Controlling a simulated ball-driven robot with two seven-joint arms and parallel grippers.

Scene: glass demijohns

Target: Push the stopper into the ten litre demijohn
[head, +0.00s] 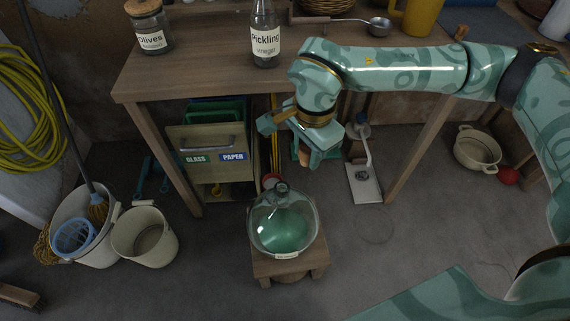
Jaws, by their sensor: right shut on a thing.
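The glass demijohn (268,225) stands upright on a low wooden stool (262,266), with its neck (282,188) pointing up. The glass looks greenish, and a small pale label shows low on its front. My right gripper (307,157) is above and a little to the right of the neck, in front of the table. It is shut on a small tan stopper (304,158), mostly hidden by the fingers. The stopper appears apart from the demijohn's mouth. My left gripper is not in view.
A wooden table (205,70) stands behind, carrying a jar of olives (150,32) and a vinegar bottle (266,40). Below it is a glass and paper sorting box (213,142). Buckets (145,238) stand left. A white-based stand (364,184) is right. Floor right of the stool is clear.

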